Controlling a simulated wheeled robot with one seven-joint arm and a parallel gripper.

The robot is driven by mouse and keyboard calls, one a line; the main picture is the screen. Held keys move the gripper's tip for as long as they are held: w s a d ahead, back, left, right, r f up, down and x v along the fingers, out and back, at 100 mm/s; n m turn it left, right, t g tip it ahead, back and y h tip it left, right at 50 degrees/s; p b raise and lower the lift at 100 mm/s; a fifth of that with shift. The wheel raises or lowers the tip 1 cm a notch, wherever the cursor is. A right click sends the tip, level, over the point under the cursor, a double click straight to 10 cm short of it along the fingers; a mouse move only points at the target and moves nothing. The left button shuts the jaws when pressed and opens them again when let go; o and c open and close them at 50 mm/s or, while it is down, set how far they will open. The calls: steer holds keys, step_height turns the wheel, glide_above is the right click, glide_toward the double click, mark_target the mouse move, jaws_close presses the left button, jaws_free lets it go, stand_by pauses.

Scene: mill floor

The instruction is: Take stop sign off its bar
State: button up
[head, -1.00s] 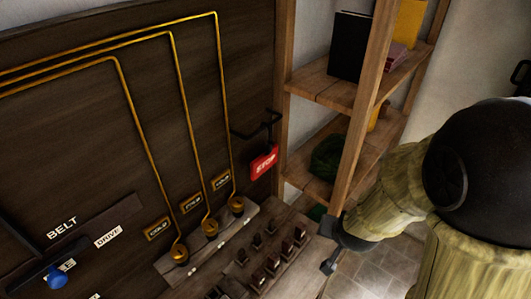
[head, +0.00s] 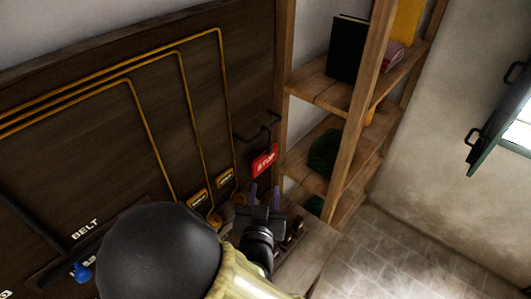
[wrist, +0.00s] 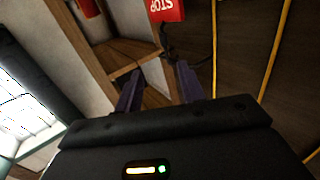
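The red stop sign (head: 264,161) hangs from a black bar (head: 243,137) on the dark wooden panel, beside the shelf post. In the wrist view the sign (wrist: 165,10) shows upside down at the top edge, partly cut off, with the dark bar (wrist: 192,60) near it. My gripper (head: 265,193) is just below the sign in the head view, its two fingers pointing up toward it. In the wrist view my gripper (wrist: 158,84) is open with nothing between the fingers. The sign looks beyond the fingertips and apart from them.
A wooden shelf (head: 318,91) with a black book or box (head: 349,48) and a dark green bundle (head: 324,150) stands right of the sign. Brass pipes (head: 225,95) run down the panel to its left. A window (head: 518,125) is at far right.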

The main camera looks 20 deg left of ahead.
steer(key=shift+s+a+r, duration=0.1)
steer(key=shift+r, duration=0.1)
steer(key=p, duration=0.5)
glide_toward(270, 147)
steer(key=w, duration=0.3)
steer(key=w+a, duration=0.1)
steer(key=w, duration=0.1)
steer(key=shift+w, duration=0.15)
steer(key=shift+w+f, duration=0.2)
